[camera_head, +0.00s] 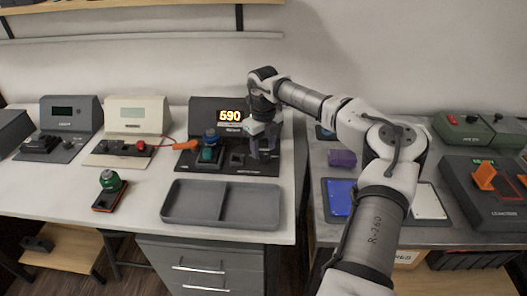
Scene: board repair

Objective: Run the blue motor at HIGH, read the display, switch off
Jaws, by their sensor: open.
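The lit display (231,116) on the black test station reads 590 in orange digits. The blue motor (210,139), with a teal lower part, sits on the left of that station's base (232,168). My gripper (264,152) is open and points down over the right part of the same base, to the right of the motor. It hides part of the controls there, so I cannot tell the switch position or whether the fingers touch it.
A dark station (66,128) and a cream station (133,128) stand to the left. A green motor on an orange base (109,191) lies in front of them. A grey two-part tray (221,206) sits at the front edge. A second bench (452,233) holds other equipment at right.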

